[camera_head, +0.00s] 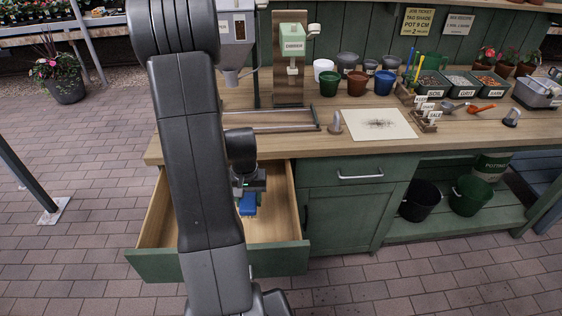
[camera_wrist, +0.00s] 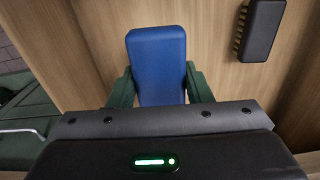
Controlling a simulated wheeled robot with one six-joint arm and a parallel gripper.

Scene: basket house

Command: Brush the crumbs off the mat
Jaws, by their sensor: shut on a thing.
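The cream mat (camera_head: 378,124) lies flat on the bench top, with a dark scatter of crumbs (camera_head: 379,124) near its middle. My gripper (camera_head: 248,196) is down in the open drawer, left of and below the mat. In the wrist view my gripper (camera_wrist: 159,82) is shut on a blue rounded block (camera_wrist: 157,52), one finger against each side. The blue block also shows in the head view (camera_head: 248,207). Its underside is hidden, so I cannot tell whether it has bristles. A black block (camera_wrist: 261,30) with a ridged or bristled edge lies apart in the drawer.
The wooden drawer (camera_head: 277,232) stands open, its walls around my gripper. A small grey upright piece (camera_head: 335,123) stands by the mat's left edge, and small labelled cards (camera_head: 428,116) by its right. Pots (camera_head: 357,82) and labelled bins (camera_head: 432,83) stand behind. My arm hides part of the bench.

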